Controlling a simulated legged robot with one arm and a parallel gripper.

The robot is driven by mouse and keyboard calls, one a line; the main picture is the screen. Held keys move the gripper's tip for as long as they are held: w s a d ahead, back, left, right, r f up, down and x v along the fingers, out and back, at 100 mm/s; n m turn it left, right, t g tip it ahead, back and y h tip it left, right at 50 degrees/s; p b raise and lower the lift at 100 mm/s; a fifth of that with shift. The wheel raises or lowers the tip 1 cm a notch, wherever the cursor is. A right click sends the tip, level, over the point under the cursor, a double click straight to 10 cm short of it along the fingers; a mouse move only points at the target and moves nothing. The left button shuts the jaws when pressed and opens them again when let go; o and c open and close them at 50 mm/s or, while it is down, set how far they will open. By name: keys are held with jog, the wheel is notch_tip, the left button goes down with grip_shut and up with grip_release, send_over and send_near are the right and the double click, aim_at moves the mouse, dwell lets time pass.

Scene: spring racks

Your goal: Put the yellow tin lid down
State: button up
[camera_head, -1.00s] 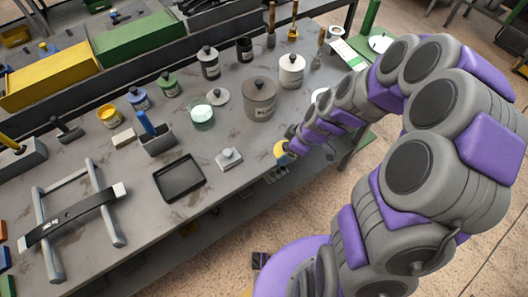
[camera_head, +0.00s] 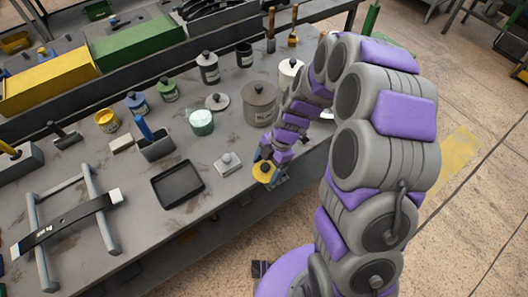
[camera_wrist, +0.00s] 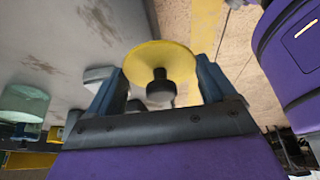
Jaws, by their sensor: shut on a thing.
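The yellow tin lid (camera_head: 263,173) is in my gripper (camera_head: 270,172), over the front edge of the grey workbench in the head view. In the wrist view the lid (camera_wrist: 158,51) is a yellow disc with a dark knob, between the two blue-grey fingers of my gripper (camera_wrist: 162,75). The fingers are shut on it. An open tin with a yellow band (camera_head: 107,121) stands on the bench at the left. How high the lid is above the bench is hard to tell.
The grey bench (camera_head: 195,228) holds a black tray (camera_head: 178,182), a small grey block with a knob (camera_head: 228,164), a loose grey lid (camera_head: 217,102), a large grey canister (camera_head: 260,104) and several jars. Bare bench lies between the tray and the block.

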jog(key=w, duration=0.5)
jog(key=w+a+b, duration=0.1)
jog(key=w, duration=0.2)
jog(key=shift+w+a+f, duration=0.1)
jog(key=shift+f, duration=0.3)
notch_tip(320, 180, down, 4)
jog(key=shift+r+b, duration=0.15)
jog(key=shift+b, duration=0.4)
jog(key=shift+r, duration=0.1)
jog(key=shift+f+b, duration=0.3)
